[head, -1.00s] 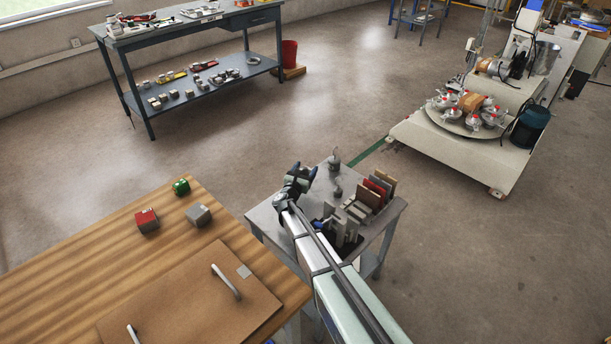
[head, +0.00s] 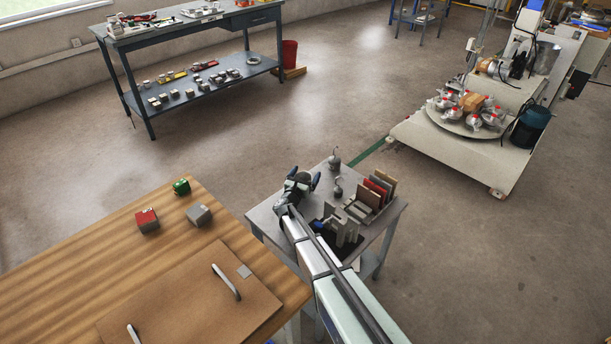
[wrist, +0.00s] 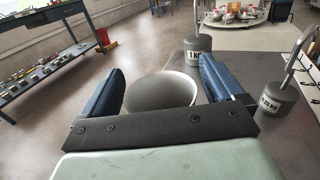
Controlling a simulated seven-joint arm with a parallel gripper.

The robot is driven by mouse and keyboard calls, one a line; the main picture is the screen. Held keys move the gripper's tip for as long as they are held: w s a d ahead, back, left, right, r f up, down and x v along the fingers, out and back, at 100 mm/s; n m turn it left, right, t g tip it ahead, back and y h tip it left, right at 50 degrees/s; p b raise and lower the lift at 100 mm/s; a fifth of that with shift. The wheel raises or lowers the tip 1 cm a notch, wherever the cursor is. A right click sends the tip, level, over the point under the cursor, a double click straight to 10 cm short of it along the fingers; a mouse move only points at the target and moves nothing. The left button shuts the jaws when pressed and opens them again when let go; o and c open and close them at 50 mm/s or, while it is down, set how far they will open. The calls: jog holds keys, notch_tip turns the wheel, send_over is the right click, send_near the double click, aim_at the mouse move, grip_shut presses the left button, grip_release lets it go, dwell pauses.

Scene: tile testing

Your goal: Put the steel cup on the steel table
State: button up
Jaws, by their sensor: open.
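The steel cup (wrist: 160,92) shows in the wrist view as a round grey opening between the two blue fingers of my gripper (wrist: 160,85). The fingers are apart, one on each side of the cup; I cannot tell whether either touches it. In the head view my gripper (head: 304,181) is over the far left part of the small grey steel table (head: 264,214), with the cup mostly hidden between the fingers. The table top also shows in the wrist view (wrist: 245,68), right of the cup. The cup's base is hidden, so I cannot tell whether it rests on the table.
Two hooked weights, one larger (wrist: 198,52) and one smaller (wrist: 271,100), stand right of my gripper. A rack of coloured tiles (head: 375,190) stands on the table's right side. A wooden table (head: 60,240) with several small blocks is at the left.

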jog(key=shift+r, duration=0.1)
jog(key=shift+s+r, duration=0.1)
jog(key=v, duration=0.7)
jog(key=shift+s, duration=0.15)
